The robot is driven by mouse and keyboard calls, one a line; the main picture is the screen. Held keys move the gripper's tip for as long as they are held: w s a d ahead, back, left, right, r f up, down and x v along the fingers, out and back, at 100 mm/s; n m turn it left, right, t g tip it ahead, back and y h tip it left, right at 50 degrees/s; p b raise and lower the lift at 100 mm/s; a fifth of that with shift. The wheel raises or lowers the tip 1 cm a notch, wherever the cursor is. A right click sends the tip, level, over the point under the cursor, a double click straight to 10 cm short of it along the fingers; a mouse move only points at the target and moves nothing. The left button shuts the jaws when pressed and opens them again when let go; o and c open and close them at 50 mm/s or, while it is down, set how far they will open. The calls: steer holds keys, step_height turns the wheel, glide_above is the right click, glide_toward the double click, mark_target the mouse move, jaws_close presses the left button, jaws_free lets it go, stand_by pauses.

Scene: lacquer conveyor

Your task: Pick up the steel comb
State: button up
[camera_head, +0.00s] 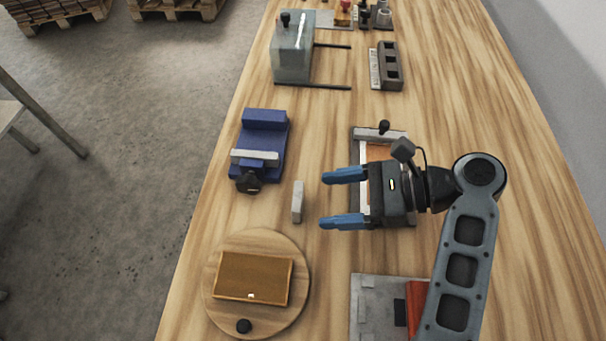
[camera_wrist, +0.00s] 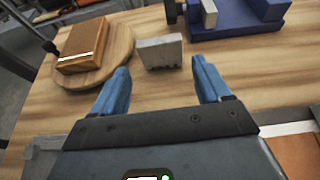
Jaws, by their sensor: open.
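The steel comb is a small grey upright block (camera_head: 298,201) on the wooden table, left of my gripper in the head view. In the wrist view the steel comb (camera_wrist: 159,52) stands ahead of the fingertips, roughly between their lines, with small notches along its lower edge. My gripper (camera_head: 325,199) has two blue fingers spread apart and points left at the comb. The fingers are open and empty, and a gap separates their tips from the comb. The gripper also shows in the wrist view (camera_wrist: 160,68).
A blue vise-like fixture (camera_head: 263,140) stands behind and left of the comb. A round wooden board (camera_head: 215,305) carrying a brown box (camera_head: 254,277) lies in front. A framed tray (camera_head: 366,133) is under my gripper. A grey plate (camera_head: 375,300) lies near front. The table's left edge is close.

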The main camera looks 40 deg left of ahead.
mark_target(295, 202)
steer(key=shift+p+x, duration=0.35)
steer(key=shift+x, duration=3.55)
steer(key=shift+w, duration=0.1)
steer(key=shift+c, duration=0.3)
steer(key=c, duration=0.8)
